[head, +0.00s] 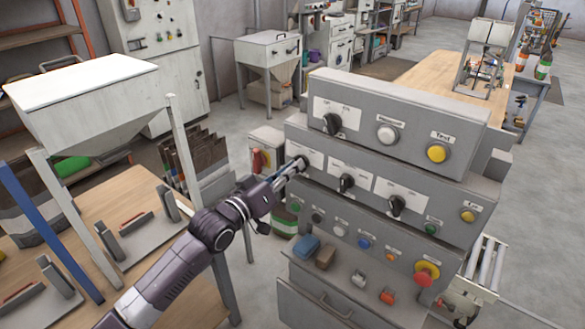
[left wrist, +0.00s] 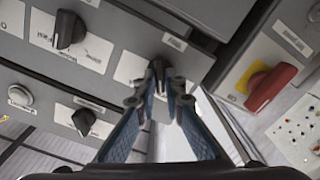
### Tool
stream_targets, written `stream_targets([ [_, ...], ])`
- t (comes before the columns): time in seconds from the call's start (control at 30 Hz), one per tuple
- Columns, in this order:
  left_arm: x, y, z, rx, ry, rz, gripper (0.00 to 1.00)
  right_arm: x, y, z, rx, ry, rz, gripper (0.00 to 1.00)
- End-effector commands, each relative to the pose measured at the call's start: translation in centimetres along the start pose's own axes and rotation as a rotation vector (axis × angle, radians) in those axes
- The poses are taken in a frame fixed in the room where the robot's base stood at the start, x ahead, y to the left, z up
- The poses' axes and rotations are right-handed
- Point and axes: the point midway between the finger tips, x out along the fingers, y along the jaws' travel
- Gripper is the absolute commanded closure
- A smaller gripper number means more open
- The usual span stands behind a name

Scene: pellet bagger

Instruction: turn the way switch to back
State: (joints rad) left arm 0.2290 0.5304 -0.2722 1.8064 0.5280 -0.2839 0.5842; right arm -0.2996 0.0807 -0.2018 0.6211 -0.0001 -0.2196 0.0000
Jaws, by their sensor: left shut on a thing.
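The grey control panel (head: 400,165) stands in the middle of the head view with several rows of black rotary knobs and buttons. My left gripper (head: 300,164) is at the left end of its middle row, its fingers on the leftmost switch there. In the left wrist view my left gripper (left wrist: 160,88) has its blue-padded fingers on either side of a small dark switch knob (left wrist: 156,70) on a white label plate. The fingers partly hide the knob. The label wording is too small to read, so I cannot tell the knob's setting. My right gripper is not in view.
Black knobs (head: 346,183) and (head: 397,205) sit right of the held one, another knob (head: 332,123) above. A red emergency button (head: 427,272) is lower right. A red-and-yellow switch (left wrist: 268,85) is nearby. A white-topped hopper (head: 80,88) and bench stand left.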

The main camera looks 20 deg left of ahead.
Motion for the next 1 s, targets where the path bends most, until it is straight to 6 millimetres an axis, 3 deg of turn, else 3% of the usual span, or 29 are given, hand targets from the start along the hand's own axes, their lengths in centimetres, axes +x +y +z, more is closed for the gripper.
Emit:
stream_targets([
  [0.37,0.00,0.01,0.00,0.113,-0.001,0.000,1.00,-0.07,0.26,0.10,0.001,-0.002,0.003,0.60],
  [1.0,0.02,0.20,0.09,0.686,-0.001,0.000,1.00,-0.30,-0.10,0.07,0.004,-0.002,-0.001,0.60],
])
